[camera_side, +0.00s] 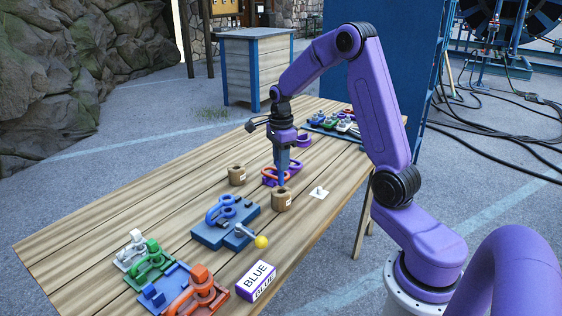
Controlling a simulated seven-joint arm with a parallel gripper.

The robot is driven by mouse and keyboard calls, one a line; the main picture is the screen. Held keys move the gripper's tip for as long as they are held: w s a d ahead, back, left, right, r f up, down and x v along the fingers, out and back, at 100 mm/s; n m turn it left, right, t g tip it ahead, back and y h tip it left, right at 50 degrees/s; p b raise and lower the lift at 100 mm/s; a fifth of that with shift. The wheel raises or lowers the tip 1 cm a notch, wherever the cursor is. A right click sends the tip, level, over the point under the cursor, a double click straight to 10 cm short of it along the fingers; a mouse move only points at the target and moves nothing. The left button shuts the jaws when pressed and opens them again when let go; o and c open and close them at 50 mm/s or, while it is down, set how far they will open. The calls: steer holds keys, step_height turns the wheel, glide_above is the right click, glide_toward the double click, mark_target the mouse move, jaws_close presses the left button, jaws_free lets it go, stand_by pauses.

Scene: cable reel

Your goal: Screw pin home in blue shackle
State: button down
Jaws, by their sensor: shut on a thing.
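The blue shackle (222,210) sits in a blue fixture block (208,236) near the middle of the table. My gripper (282,168) points down behind and to the right of it, over a round wooden holder (282,202). It is shut on a slim blue piece (282,181), which looks like the pin. The piece is upright, with its lower end at the holder's mouth; whether it is still inside cannot be told. The fingertips are too small to see clearly.
A second wooden holder (237,176) stands left of my gripper. A yellow-knobbed lever (261,242) sticks out from the fixture. A BLUE-labelled box (257,281) and white, green and orange shackle sets (150,258) stand in front.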

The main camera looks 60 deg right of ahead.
steer(key=r, duration=0.7)
steer(key=shift+w+a+r, duration=0.1)
steer(key=shift+w+a, duration=0.15)
steer(key=w+a, duration=0.8)
steer(key=a, duration=0.6)
step_height(320, 180, down, 9)
steer(key=shift+a, duration=0.2)
steer(key=shift+w+f, duration=0.1)
steer(key=shift+f, duration=0.95)
stand_by(0.8)
stand_by(0.4)
steer(key=m, duration=1.1)
steer(key=shift+w+m, duration=0.1)
steer(key=shift+m, duration=0.2)
steer(key=shift+m, duration=0.3)
